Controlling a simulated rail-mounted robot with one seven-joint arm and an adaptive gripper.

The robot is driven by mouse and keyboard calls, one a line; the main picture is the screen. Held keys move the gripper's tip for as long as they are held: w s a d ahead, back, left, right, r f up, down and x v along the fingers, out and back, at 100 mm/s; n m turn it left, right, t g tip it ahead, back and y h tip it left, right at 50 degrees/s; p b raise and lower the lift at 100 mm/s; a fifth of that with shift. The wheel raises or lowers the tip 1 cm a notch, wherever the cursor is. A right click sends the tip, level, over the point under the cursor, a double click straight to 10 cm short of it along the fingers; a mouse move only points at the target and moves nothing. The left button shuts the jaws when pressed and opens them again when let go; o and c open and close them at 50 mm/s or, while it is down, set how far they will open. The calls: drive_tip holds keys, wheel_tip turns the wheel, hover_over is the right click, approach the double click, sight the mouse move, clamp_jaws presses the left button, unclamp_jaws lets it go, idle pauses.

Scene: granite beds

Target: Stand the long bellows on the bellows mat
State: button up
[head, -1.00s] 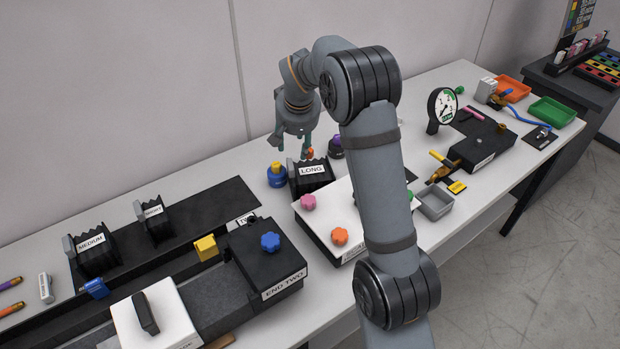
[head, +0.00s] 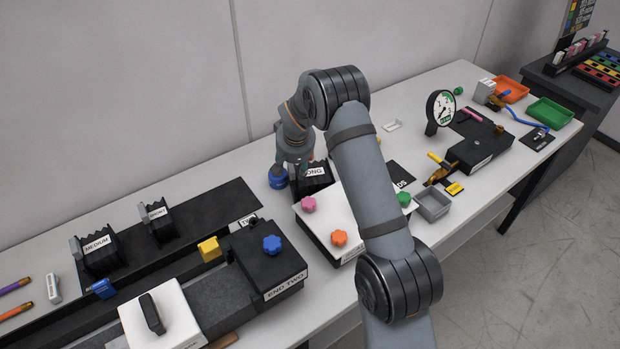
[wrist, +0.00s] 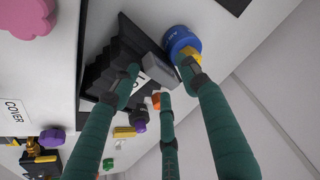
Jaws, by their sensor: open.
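The long bellows (head: 312,187), a black ribbed block with a white LONG label and a grey end tab, stands behind the white cover. In the wrist view the bellows (wrist: 108,62) lies between and beyond my green fingers. My gripper (head: 294,168) is open, low over the bellows' left end. In the wrist view my gripper's fingertips (wrist: 160,80) are spread around the grey tab; I cannot tell whether they touch it. A dark mat (head: 400,171) with a partly hidden label lies right of the cover, perhaps the bellows mat. My arm hides part of it.
A blue can (head: 278,179) stands close beside the bellows and my fingers. The white cover (head: 325,223) with coloured knobs is in front. Medium bellows (head: 98,258) and another smaller bellows (head: 160,224) stand at left. A grey tray (head: 433,206) is to the right.

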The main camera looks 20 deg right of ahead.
drive_tip(key=shift+c, duration=0.3)
clamp_jaws()
idle(0.7)
